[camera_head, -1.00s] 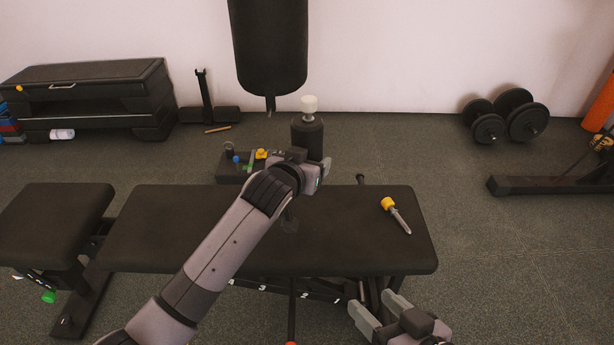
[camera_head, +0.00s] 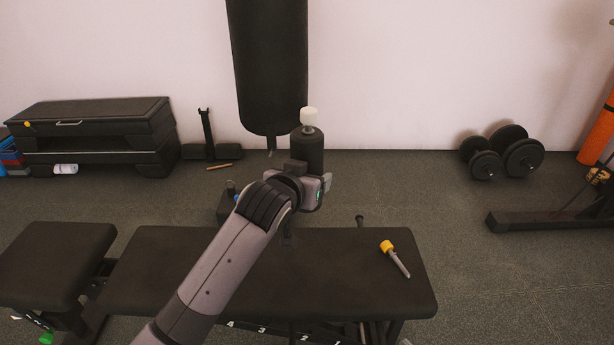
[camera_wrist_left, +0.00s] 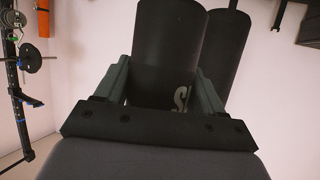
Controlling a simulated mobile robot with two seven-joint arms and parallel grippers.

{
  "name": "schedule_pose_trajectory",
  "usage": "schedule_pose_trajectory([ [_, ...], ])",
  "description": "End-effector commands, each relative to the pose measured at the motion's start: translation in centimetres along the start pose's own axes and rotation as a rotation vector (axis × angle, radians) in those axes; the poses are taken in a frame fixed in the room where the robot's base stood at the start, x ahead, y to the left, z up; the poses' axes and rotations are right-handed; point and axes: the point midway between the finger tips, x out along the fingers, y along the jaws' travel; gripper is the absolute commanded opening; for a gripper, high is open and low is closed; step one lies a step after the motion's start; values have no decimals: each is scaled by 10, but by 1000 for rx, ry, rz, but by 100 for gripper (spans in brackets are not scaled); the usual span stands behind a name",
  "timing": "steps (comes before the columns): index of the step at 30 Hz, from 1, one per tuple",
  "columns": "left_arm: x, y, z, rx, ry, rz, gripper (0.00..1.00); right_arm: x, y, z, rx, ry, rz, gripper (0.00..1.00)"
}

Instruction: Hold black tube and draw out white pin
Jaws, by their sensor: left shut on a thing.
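The black tube (camera_head: 308,150) stands upright above the far side of the bench, with the white pin (camera_head: 309,117) sticking out of its top. My left gripper (camera_head: 310,178) is shut on the tube's lower part. In the left wrist view the tube (camera_wrist_left: 168,45) sits between the two fingers (camera_wrist_left: 162,90), with part of a pale marking showing low on it. The pin's lower end is hidden inside the tube. My right gripper is not clearly in view.
A black bench (camera_head: 340,275) lies below, with a yellow-headed grey pin (camera_head: 395,258) on its right part. A black punching bag (camera_head: 268,65) hangs close behind the tube. Dumbbells (camera_head: 502,152) lie on the floor at right. The air right of the tube is free.

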Motion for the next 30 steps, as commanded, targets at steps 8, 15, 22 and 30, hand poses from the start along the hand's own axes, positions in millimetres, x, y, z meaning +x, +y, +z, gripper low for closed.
schedule_pose_trajectory([
  [8, 43, -1, 97, -3, -2, -5, 16, 24, -21, 4, 119, 53, -112, 60],
  [15, 59, 1, 145, 2, 3, 3, 16, 30, -34, 0, 182, 75, -178, 60],
  [22, 64, 1, 156, 2, 4, 4, 16, 31, -32, 2, 172, 93, -177, 60],
  [30, 69, 1, 171, 2, 4, 3, 16, 30, -27, 5, 130, 135, -156, 60],
])
